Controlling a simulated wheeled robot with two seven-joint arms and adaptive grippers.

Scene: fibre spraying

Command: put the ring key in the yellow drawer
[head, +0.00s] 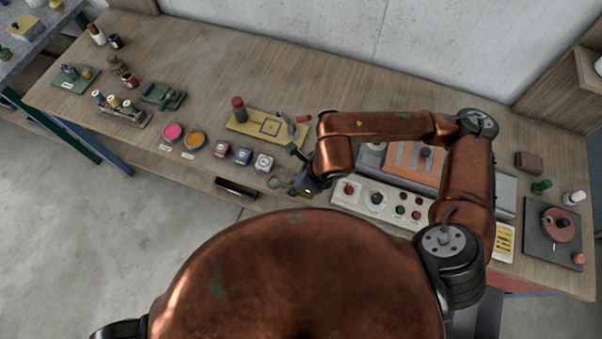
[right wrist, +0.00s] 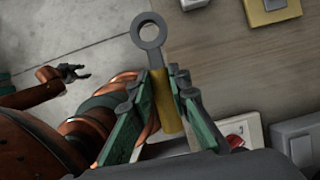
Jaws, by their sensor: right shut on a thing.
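The ring key (right wrist: 163,95) has a grey ring end and a yellow grip. My right gripper (right wrist: 163,85) is shut on the yellow grip in the right wrist view, with the ring pointing away from it. In the head view my right gripper (head: 296,184) is at the bench's front edge, and the key's ring (head: 283,183) shows to its left. My left gripper (right wrist: 73,72) shows at the left of the right wrist view, its fingers apart and empty, over the floor. I cannot make out a yellow drawer in either view.
A black bar (head: 237,188) is at the bench's front edge, left of my right gripper. Small labelled blocks (head: 242,156), pink and orange dishes (head: 173,132) and a yellow plate (head: 262,129) are behind it. A control panel (head: 376,199) is on the right.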

